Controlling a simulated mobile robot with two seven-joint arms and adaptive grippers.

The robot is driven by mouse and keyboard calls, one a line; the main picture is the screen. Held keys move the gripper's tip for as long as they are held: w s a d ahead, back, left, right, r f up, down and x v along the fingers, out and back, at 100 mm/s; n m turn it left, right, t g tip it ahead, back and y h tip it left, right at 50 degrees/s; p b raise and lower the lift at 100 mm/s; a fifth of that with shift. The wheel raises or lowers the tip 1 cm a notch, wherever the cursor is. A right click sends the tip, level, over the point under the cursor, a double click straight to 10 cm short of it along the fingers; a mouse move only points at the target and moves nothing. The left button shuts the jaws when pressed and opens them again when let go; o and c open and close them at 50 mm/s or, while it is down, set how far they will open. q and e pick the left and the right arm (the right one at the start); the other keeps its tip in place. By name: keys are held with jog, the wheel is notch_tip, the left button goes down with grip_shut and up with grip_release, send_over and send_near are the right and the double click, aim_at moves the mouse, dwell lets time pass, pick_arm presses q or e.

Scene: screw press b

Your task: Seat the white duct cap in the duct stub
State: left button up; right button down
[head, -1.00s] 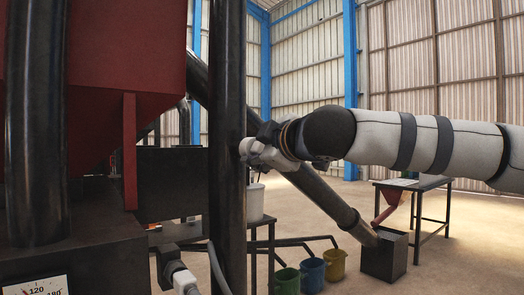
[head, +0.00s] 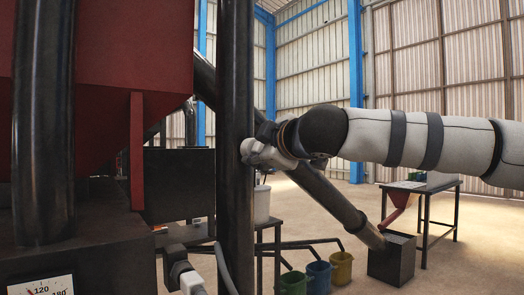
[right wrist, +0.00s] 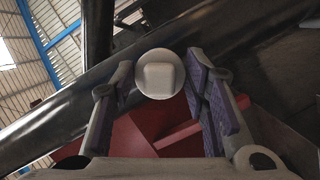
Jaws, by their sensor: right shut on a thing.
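The white duct cap (right wrist: 160,76), a round disc with a squarish raised block, shows between the finger pads in the right wrist view. My right gripper (right wrist: 160,82) is shut on it, with a purple-padded finger on either side. In the head view my right gripper (head: 252,150) overlaps the right edge of a thick black vertical pipe; I cannot tell whether it touches it. The cap is not clearly seen there. I cannot pick out the duct stub in either view. My left gripper is not in view.
A red hopper (head: 95,90) and the black vertical pipe (head: 235,220) fill the left. A sloping dark pipe (head: 335,198) runs down to a dark box (head: 391,262). Several buckets, a white pail (head: 262,205) and a table (head: 440,187) stand beyond. Floor is open at the right.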

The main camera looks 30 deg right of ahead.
dwell(0.3)
jog(key=c, duration=0.8)
grip_release()
jog(key=shift+c, duration=0.2)
jog(key=shift+s, duration=0.1)
jog(key=s+a+r, duration=0.1)
jog(key=s, duration=1)
jog(key=shift+s+a+r, duration=0.3)
jog(key=shift+s+a, duration=0.05)
jog(key=shift+a, duration=0.05)
